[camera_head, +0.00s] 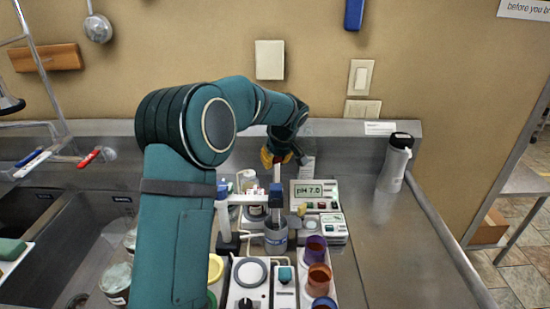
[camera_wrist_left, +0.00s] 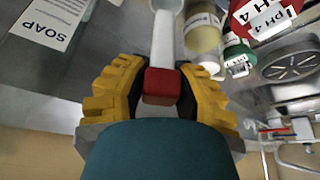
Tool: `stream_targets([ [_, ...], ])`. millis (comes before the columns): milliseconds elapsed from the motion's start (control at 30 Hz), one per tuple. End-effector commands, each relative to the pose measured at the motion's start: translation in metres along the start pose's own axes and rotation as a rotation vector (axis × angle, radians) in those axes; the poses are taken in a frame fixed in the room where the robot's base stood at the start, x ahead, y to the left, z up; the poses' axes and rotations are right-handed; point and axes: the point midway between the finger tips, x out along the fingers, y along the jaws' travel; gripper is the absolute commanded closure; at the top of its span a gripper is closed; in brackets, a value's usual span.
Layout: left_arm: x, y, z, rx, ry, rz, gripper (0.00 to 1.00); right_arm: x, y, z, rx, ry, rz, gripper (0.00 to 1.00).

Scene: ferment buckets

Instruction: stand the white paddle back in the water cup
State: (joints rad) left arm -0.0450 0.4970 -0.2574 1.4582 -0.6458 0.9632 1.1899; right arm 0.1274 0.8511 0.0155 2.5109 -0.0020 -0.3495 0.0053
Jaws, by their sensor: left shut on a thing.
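My left gripper (camera_head: 277,156) is shut on the red top of the white paddle (camera_head: 277,173), above the back of the steel counter. In the left wrist view, the yellow fingers (camera_wrist_left: 160,92) sit on both sides of the red block, and the white paddle's shaft (camera_wrist_left: 163,42) runs away from them. The paddle's far end is at the top edge of that view. A grey-blue labelled cup (camera_head: 276,241) stands under a blue-topped probe; I cannot tell whether it is the water cup. My right gripper is not in view.
A pH meter (camera_head: 315,192) stands right of the probe holder. A purple cup (camera_head: 315,248) and an orange cup (camera_head: 318,279) stand in front. A white bottle (camera_head: 394,165) is at the right. Labelled jars (camera_wrist_left: 203,32) are near the paddle.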

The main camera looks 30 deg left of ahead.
Motion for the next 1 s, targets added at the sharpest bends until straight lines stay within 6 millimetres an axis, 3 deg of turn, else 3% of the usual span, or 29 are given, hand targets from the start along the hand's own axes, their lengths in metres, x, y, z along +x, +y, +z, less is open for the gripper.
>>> stream_targets([
  [600, 0.054, 0.0, 0.022, 0.0, 0.0, -0.001, 1.0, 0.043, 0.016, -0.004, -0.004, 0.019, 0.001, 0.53],
  [1000, 0.062, 0.0, 0.025, -0.001, 0.0, 0.0, 1.0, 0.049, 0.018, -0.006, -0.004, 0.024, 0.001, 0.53],
])
